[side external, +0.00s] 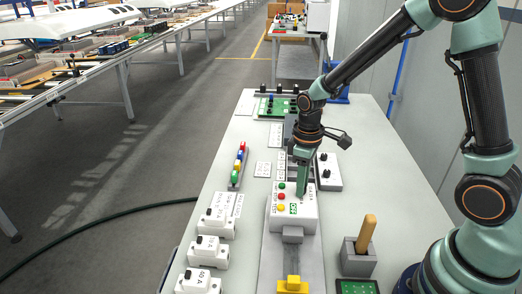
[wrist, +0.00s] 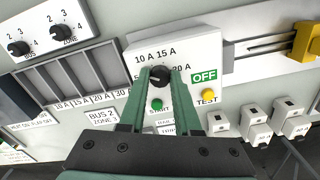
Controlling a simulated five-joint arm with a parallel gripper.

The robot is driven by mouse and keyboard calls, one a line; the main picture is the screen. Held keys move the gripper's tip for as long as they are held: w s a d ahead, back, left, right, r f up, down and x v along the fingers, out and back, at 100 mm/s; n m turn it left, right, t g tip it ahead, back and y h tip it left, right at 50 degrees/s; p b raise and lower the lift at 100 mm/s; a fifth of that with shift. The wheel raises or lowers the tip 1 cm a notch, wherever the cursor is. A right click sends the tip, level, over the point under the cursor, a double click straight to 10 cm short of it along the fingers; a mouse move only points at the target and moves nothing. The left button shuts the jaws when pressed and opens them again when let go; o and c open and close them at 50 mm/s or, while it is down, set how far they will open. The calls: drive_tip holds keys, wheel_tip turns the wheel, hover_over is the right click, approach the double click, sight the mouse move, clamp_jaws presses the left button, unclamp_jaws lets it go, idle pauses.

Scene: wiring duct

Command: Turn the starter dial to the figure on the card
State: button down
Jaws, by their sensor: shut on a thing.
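The starter box (side external: 281,212) is a white unit on the bench, with coloured buttons on its face. In the wrist view its panel (wrist: 205,50) carries a dark round dial (wrist: 158,72) with figures around it; 10 A, 15 A and 20 A are readable, and one at the left is partly hidden. My gripper (wrist: 158,76) is shut on the dial, a green finger on either side. I cannot tell which figure the dial points to. In the side view my gripper (side external: 302,192) hides the dial. A label reading BUS 2 ZONE 3 (wrist: 101,117) shows; I cannot tell whether it is the card.
The panel has a green OFF window (wrist: 205,76), a green START button (wrist: 157,103) and a yellow TEST button (wrist: 208,97). A slotted rack (wrist: 75,82) and a two-knob box (wrist: 52,27) lie left. A wooden handle (side external: 366,234) stands in a grey block (side external: 358,258).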

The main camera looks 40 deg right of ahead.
drive_tip(key=m, duration=0.5)
drive_tip(key=shift+m, duration=0.3)
idle(0.4)
drive_tip(key=c, duration=0.6)
unclamp_jaws()
wheel_tip(320, 180, up, 12)
drive_tip(key=shift+r, duration=0.1)
